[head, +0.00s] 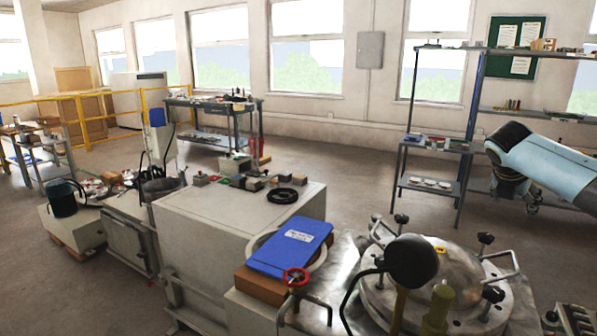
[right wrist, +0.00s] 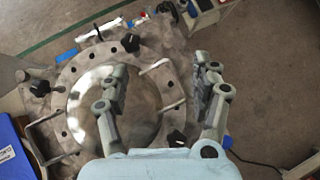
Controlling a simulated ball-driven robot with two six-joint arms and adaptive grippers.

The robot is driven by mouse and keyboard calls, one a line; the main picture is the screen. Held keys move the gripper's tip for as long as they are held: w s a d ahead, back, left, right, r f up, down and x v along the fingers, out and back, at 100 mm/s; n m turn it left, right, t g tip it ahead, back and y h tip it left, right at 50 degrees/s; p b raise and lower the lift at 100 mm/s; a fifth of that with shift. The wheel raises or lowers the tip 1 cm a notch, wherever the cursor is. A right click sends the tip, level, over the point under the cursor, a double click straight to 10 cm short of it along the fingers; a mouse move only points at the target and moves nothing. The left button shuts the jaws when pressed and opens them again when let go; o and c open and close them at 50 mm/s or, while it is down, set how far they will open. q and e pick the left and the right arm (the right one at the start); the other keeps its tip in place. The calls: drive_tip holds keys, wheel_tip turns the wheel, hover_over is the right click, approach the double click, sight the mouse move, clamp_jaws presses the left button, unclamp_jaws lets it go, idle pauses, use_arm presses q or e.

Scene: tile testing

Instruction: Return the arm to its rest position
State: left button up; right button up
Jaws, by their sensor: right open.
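My right gripper (right wrist: 166,70) is in the right wrist view with its two fingers spread wide apart. Nothing is between the fingers. Below it is the round metal lid (right wrist: 80,100) of a vessel, with clamps around its rim; the left finger overlaps the lid and the right finger is past its edge. In the head view, my light-blue right arm (head: 550,168) comes in from the right edge, above the floor and beyond the same lid (head: 452,262). Its fingers cannot be made out there. My left gripper is not in view.
A blue folder (head: 290,248) lies on a brown block (head: 260,287) beside the vessel, near a red valve wheel (head: 296,278). A black lamp head (head: 410,261) stands over the lid. A shelf unit (head: 432,190) is behind my arm. The middle floor (head: 360,170) is clear.

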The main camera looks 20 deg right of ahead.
drive_tip(key=s+d+r+h, duration=0.2)
drive_tip(key=s+d+r, duration=0.2)
drive_tip(key=d+r, duration=0.55)
drive_tip(key=s+d+f+m, duration=0.4)
drive_tip(key=s+f+m, duration=0.15)
drive_tip(key=f, duration=0.35)
drive_tip(key=s+d+f+m, duration=0.35)
drive_tip(key=s+f, duration=0.35)
drive_tip(key=f, duration=0.3)
drive_tip(key=s+d+f+m, duration=0.1)
drive_tip(key=s+f+m, duration=0.3)
drive_tip(key=s, duration=0.5)
drive_tip(key=s+d+f+m, duration=0.2)
drive_tip(key=s+f+m, duration=0.2)
drive_tip(key=s, duration=0.4)
drive_tip(key=s+a+f+m+y, duration=0.1)
drive_tip(key=s+a+f+y, duration=0.25)
drive_tip(key=a+f, duration=0.9)
drive_tip(key=s+a+f+m+y, duration=0.15)
drive_tip(key=s+a+f, duration=0.25)
drive_tip(key=a+f, duration=0.85)
drive_tip(key=s+a+f+m+y, duration=0.15)
drive_tip(key=a+f, duration=0.25)
drive_tip(key=a, duration=1.4)
drive_tip(key=s+a+f+y, duration=0.1)
drive_tip(key=a+f+y, duration=0.25)
drive_tip(key=a, duration=1.45)
wheel_tip(320, 180, down, 13)
drive_tip(key=s+d+g+b, duration=0.1)
drive_tip(key=b, duration=1.2)
